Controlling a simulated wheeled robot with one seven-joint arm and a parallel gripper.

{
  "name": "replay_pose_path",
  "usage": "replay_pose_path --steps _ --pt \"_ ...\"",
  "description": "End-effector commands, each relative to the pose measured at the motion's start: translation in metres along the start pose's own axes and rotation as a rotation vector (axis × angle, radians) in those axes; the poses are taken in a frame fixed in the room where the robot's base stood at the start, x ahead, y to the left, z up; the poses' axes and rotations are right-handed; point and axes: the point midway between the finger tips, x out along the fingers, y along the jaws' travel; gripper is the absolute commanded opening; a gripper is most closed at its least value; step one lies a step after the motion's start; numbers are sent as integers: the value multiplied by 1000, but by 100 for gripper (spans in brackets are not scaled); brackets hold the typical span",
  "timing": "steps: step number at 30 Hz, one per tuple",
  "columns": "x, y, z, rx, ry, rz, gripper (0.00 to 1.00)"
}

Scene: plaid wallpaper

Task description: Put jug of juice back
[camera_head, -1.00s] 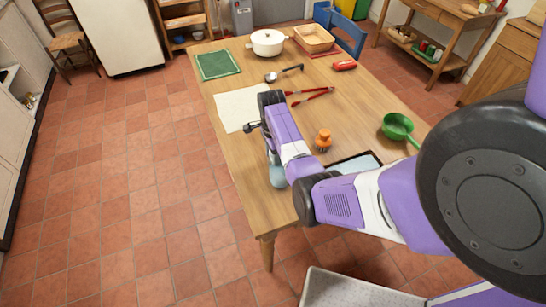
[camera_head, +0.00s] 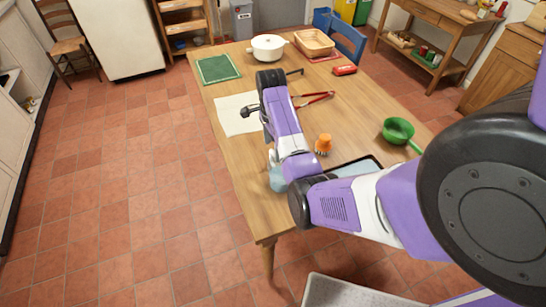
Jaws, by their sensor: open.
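I cannot make out a jug of juice in the head view. My purple and black arm reaches over the table (camera_head: 226,137), and my gripper (camera_head: 250,112) shows as a small dark shape at its far end, above the white sheet (camera_head: 231,122). It is open, with nothing seen in it. A pale blue bottle (camera_head: 277,179) stands at the table's near left edge, partly hidden by my arm. The white fridge-like cabinet (camera_head: 115,38) at the back left is shut.
The table holds a white pot (camera_head: 267,48), a basket (camera_head: 314,42), a green mat (camera_head: 217,68), red tongs (camera_head: 316,99), an orange brush (camera_head: 323,144) and a green strainer (camera_head: 398,130). A chair (camera_head: 65,42) stands back left. The tiled floor left is clear.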

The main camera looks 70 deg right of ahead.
Motion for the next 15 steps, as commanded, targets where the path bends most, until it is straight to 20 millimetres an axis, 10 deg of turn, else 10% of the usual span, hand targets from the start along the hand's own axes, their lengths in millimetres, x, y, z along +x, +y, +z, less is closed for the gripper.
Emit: replay_pose_path --steps 15 --pt "-43 0 0 0 0 0 75"
